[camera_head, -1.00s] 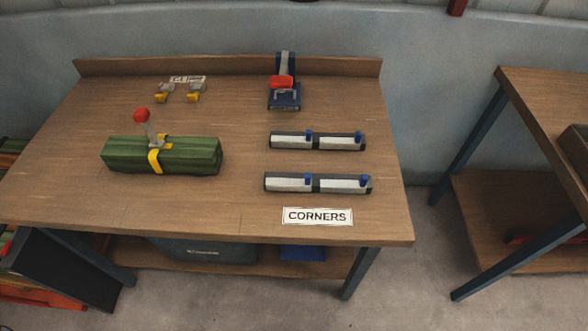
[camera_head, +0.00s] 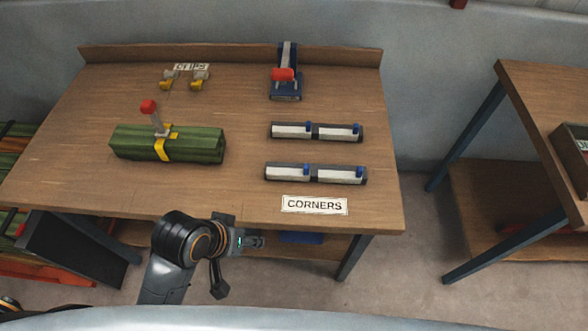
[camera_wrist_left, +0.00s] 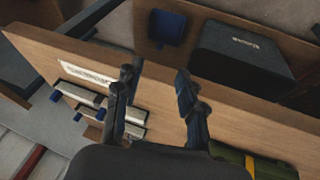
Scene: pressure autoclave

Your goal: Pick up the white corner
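Several white corners lie in two dark holders with blue tabs on the right half of the bench. The back holder carries white corners (camera_head: 291,130) and (camera_head: 334,133). The front holder carries white corners (camera_head: 287,172) and (camera_head: 339,174). They also show, partly hidden by my finger, in the left wrist view (camera_wrist_left: 82,96). My left gripper (camera_head: 262,241) is low in front of the bench's front edge, apart from all the corners. In the left wrist view its two fingers (camera_wrist_left: 155,98) stand apart with nothing between them. My right gripper is not in view.
A "CORNERS" label (camera_head: 314,204) lies near the bench's front edge (camera_head: 375,215). A green bundle with a yellow strap and red-knobbed lever (camera_head: 195,143) lies left. Clips (camera_head: 183,80) and a blue-red tool (camera_head: 286,85) stand behind. A dark bin (camera_wrist_left: 235,60) is below the bench.

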